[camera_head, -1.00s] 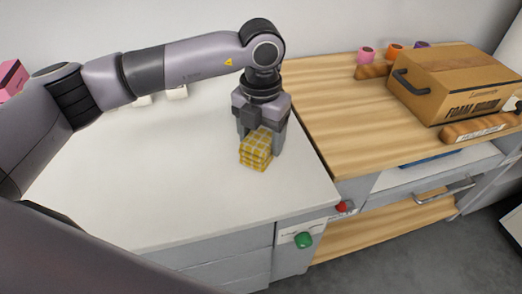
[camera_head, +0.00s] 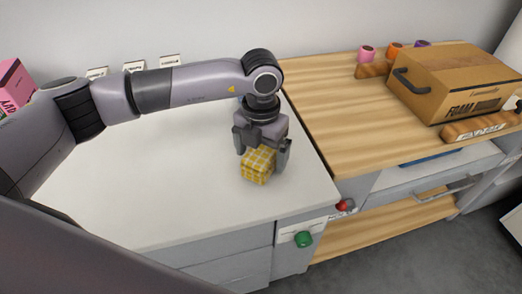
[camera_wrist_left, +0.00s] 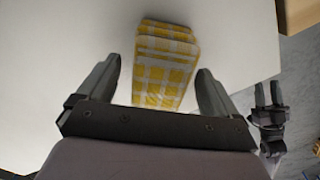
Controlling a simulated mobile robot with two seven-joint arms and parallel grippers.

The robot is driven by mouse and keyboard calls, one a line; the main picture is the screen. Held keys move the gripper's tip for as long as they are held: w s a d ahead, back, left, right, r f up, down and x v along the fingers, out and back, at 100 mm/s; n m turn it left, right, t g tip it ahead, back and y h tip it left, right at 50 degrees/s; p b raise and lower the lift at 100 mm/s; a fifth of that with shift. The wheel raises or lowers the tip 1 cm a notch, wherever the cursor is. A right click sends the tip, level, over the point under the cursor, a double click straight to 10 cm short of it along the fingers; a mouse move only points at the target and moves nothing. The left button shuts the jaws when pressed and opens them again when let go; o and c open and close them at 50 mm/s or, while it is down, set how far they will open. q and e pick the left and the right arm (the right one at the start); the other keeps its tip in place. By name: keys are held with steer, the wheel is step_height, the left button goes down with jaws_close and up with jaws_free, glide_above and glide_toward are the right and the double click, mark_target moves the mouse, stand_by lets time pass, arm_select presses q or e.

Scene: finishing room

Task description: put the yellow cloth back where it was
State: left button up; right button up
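The yellow cloth (camera_head: 258,165) is a folded, white-checked block at the right part of the white counter (camera_head: 150,190). It appears to rest on the counter top. My left gripper (camera_head: 262,156) points down over it with its fingers spread to either side. In the left wrist view the cloth (camera_wrist_left: 165,70) lies between the open fingers (camera_wrist_left: 160,85), with a clear gap on the left side and a smaller one on the right. My right gripper (camera_wrist_left: 267,95) shows small at the right edge of the left wrist view, its two prongs apart and nothing visible between them.
Small labels (camera_head: 134,67) stand along the wall. A pink box (camera_head: 14,85) is at far left. The counter's left and middle are clear.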

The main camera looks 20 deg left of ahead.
mark_target(261, 152)
arm_select(q)
steer(key=shift+r, duration=0.2)
step_height(261, 152, up, 12)
stand_by(0.4)
stand_by(0.5)
